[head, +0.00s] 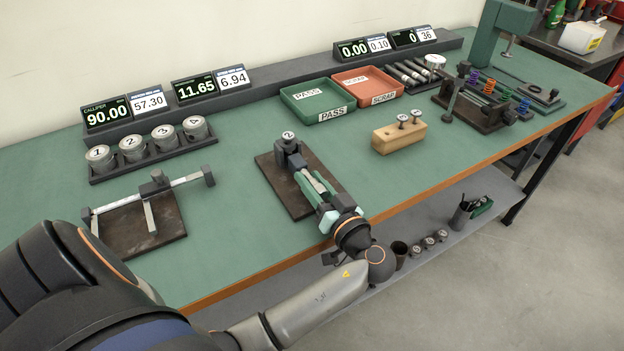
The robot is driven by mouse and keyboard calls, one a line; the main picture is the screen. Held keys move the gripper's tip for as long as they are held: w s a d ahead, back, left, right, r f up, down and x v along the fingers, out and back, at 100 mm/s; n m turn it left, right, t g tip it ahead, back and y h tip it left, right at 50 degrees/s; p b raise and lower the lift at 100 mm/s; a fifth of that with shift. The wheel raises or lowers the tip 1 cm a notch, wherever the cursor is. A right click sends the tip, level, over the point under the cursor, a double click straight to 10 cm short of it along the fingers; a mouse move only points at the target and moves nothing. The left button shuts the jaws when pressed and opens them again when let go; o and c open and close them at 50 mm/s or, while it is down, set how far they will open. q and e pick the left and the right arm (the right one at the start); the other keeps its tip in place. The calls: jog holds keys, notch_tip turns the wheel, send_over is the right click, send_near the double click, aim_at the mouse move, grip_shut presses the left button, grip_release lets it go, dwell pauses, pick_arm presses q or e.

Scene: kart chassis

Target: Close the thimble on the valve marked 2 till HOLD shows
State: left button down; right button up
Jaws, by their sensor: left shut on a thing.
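A micrometer stand on a dark plate (268,174) lies in the middle of the green bench. A round piece marked 2 (288,134), the valve, sits at its far end. My left gripper (318,188) reaches in from the near side and is shut on the thimble end of the micrometer; its fingers hide most of the thimble. A display behind it (195,89) reads 11.65, with a white card (234,77) reading 6.94 beside it. I cannot tell the exact gap at the valve. My right gripper is out of view.
A caliper (180,183) on a dark plate and a rack of numbered pots (149,152) are at the left. A wooden block (397,139) with small metal pieces stands to the right. Green PASS (291,101) and red SCRAP (341,80) trays are behind. Bench surface between them is clear.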

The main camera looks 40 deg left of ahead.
pick_arm(q)
jog(key=shift+r+m, duration=0.1)
jog(key=shift+m, duration=0.4)
jog(key=c, duration=0.5)
grip_release()
